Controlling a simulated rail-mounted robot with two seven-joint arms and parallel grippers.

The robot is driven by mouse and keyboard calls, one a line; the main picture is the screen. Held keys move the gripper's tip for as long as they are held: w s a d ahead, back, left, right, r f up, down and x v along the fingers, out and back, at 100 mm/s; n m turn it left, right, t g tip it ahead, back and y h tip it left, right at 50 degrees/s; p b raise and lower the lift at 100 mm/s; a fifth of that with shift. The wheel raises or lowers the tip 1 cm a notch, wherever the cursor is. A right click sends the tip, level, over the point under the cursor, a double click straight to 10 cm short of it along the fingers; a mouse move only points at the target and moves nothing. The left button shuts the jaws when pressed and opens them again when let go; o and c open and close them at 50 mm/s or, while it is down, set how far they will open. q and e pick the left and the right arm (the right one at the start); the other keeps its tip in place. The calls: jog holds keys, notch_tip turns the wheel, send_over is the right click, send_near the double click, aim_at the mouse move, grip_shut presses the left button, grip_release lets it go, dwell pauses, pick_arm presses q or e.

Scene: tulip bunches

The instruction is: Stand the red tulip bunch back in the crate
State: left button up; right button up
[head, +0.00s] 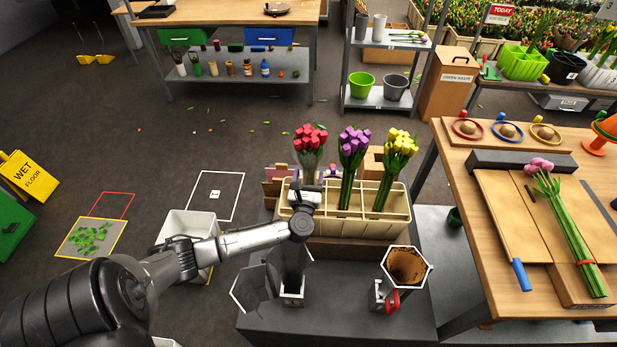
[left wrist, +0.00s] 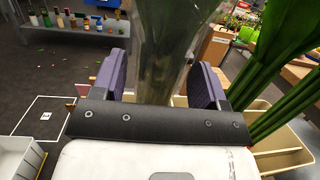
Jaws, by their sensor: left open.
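The red tulip bunch (head: 310,142) is upright in a clear sleeve at the left end of the beige divided crate (head: 378,227). My left gripper (head: 306,186) is low at its sleeve, in front of the left compartment. In the left wrist view the sleeve (left wrist: 172,45) stands between the two spread purple-padded fingers of my left gripper (left wrist: 160,72). The gripper is open, with a gap showing beside the sleeve. The bunch's foot is hidden behind the gripper. My right gripper is not in view.
Purple tulips (head: 352,150) and yellow tulips (head: 396,152) stand upright in the crate's other compartments, close on the right. A paper-lined hexagonal holder (head: 406,266) and a dark clear holder (head: 256,284) stand in front. A pink bunch (head: 562,215) lies on the right-hand table.

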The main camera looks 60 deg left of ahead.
pick_arm(q)
jog(key=v, duration=0.6)
jog(key=s+d+r+m+t+h, duration=0.1)
jog(key=s+d+m+h, duration=0.2)
jog(key=d+m+h, duration=1)
jog(key=s+d+m+t+h, duration=0.1)
jog(key=s+d+m+h, duration=0.1)
jog(key=d+m+h, duration=1.15)
jog(key=s+d+f+m+g+y, duration=0.4)
jog(key=s+m+g+y, duration=0.3)
jog(key=m, duration=0.8)
jog(key=s+a+m+g+y, duration=0.2)
jog(key=s+m, duration=0.1)
jog(key=s, duration=0.2)
jog(key=s+a+f+m+g+y, duration=0.1)
jog(key=s+a+m+g+y, duration=0.1)
jog(key=s, duration=0.4)
jog(key=shift+s+a+f+m+g, duration=0.2)
jog(key=shift+a+f+m+g, duration=0.2)
jog(key=shift+a+m, duration=0.25)
jog(key=shift+y, duration=0.25)
